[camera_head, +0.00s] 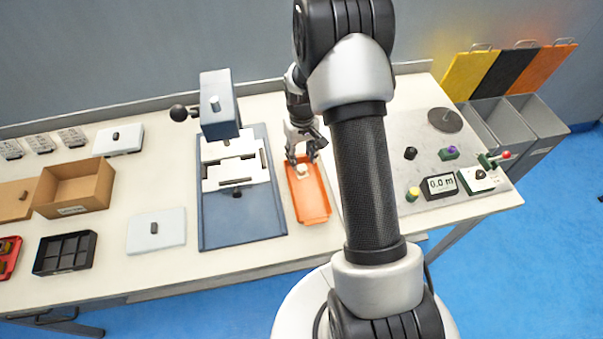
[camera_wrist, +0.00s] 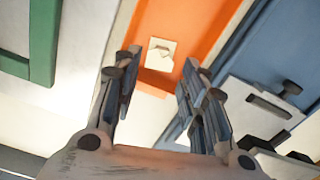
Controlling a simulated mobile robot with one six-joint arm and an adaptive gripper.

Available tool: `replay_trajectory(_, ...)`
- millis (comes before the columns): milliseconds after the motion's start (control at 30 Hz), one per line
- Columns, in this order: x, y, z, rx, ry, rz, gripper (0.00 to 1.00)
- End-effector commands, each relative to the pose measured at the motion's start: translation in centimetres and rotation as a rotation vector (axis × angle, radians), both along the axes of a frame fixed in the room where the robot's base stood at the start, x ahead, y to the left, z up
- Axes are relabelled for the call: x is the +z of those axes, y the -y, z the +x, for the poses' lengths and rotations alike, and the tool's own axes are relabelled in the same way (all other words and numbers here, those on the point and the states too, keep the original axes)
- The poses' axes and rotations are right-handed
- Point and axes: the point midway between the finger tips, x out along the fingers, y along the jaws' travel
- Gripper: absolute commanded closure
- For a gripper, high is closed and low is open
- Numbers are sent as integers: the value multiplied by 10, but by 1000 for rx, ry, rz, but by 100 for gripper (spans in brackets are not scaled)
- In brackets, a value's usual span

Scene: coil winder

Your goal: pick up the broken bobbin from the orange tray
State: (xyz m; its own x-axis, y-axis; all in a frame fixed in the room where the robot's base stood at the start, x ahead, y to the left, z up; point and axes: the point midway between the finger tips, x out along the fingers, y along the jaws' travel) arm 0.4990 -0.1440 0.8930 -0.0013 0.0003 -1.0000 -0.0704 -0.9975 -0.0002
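The orange tray (camera_head: 308,200) lies on the table just right of the blue press base. A small pale piece, which looks like the broken bobbin (camera_head: 302,170), lies in the tray toward its far end. It also shows in the wrist view (camera_wrist: 160,50) as a whitish squarish piece on the orange floor of the tray (camera_wrist: 205,25). My gripper (camera_head: 303,160) is over the far end of the tray, close to the piece. In the wrist view my gripper (camera_wrist: 155,90) has its fingers apart with nothing between them, and the piece lies beyond the fingertips.
The blue press (camera_head: 222,120) with its upright column stands close left of the tray. A cardboard box (camera_head: 75,188) and a black divided tray (camera_head: 65,252) are farther left. A grey plate with a small display (camera_head: 441,184) and knobs lies to the right, partly behind my arm.

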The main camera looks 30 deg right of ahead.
Motion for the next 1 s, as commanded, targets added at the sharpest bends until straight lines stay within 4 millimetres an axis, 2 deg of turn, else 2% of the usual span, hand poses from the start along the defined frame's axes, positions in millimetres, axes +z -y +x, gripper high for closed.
replay_trajectory(167,-8,0,0,0,1,0,61)
replay_trajectory(500,-54,-1,-4,0,0,0,61)
replay_trajectory(733,-54,-1,-3,0,2,0,61)
replay_trajectory(1000,-54,-1,-4,0,1,0,78)
